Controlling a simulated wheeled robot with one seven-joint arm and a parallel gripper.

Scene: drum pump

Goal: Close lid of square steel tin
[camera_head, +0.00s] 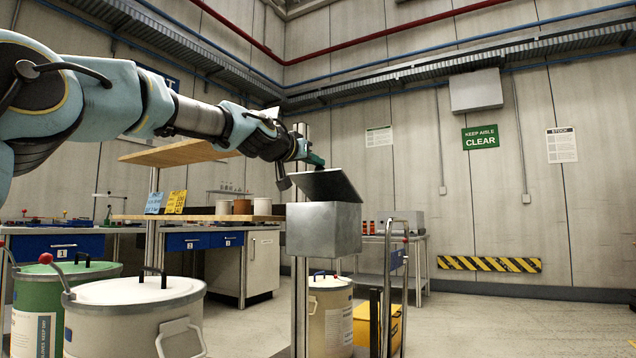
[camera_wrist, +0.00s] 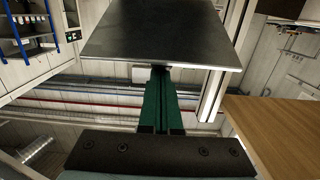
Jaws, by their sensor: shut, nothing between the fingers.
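The square steel tin (camera_head: 323,231) stands at the middle of the head view, a grey metal box. Its lid (camera_head: 325,185) is raised and tilted, a dark plate standing open above the box. The tin's inside is hidden.
A wooden shelf board (camera_head: 180,153) is left of the tin, and it also shows at right in the wrist view (camera_wrist: 280,135). Drums (camera_head: 135,310) stand at the front left. A metal post (camera_head: 300,290) stands below the tin. Floor at the right is clear.

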